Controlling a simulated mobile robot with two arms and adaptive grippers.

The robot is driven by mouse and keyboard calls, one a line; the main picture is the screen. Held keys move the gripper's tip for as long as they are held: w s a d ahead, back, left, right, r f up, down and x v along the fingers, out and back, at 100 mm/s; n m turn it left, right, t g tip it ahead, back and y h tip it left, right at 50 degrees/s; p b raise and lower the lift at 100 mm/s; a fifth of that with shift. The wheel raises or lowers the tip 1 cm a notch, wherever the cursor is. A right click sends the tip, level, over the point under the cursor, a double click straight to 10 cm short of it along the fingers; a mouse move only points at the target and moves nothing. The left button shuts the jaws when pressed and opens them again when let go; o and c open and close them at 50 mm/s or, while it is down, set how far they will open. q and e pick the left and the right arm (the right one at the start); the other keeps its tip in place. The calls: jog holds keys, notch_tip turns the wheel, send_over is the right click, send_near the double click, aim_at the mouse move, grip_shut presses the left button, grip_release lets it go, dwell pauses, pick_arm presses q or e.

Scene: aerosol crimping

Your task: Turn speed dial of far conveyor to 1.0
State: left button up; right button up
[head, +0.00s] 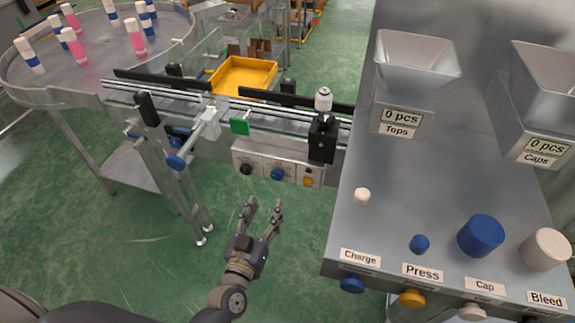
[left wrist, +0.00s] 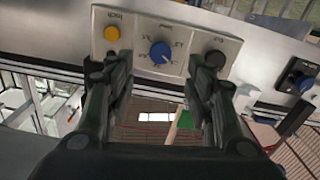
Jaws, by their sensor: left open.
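The conveyor's control panel (head: 277,166) is a light box on the conveyor's near side. Its blue speed dial (head: 277,174) sits between a black knob (head: 246,168) and a yellow button (head: 308,181). In the left wrist view the blue dial (left wrist: 160,52) has a printed scale around it, too small to read surely. My left gripper (head: 262,207) is open and empty, below and in front of the panel. In the left wrist view its fingers (left wrist: 165,68) appear on either side of the dial, apart from it. My right gripper is not in view.
The conveyor (head: 180,100) links a round table (head: 75,75) carrying several bottles to a metal station (head: 450,185) at right. Blue clamp knobs (head: 175,162) project left of the panel. A yellow tray (head: 243,77) lies behind the conveyor. Green floor below the panel is clear.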

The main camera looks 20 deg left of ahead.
aim_at(276, 178)
pick_arm(q)
jog(key=w+p, duration=0.1)
jog(key=w, duration=0.8)
jog(key=shift+r, duration=0.1)
jog(key=shift+w, duration=0.6)
jog(key=c, duration=1.1)
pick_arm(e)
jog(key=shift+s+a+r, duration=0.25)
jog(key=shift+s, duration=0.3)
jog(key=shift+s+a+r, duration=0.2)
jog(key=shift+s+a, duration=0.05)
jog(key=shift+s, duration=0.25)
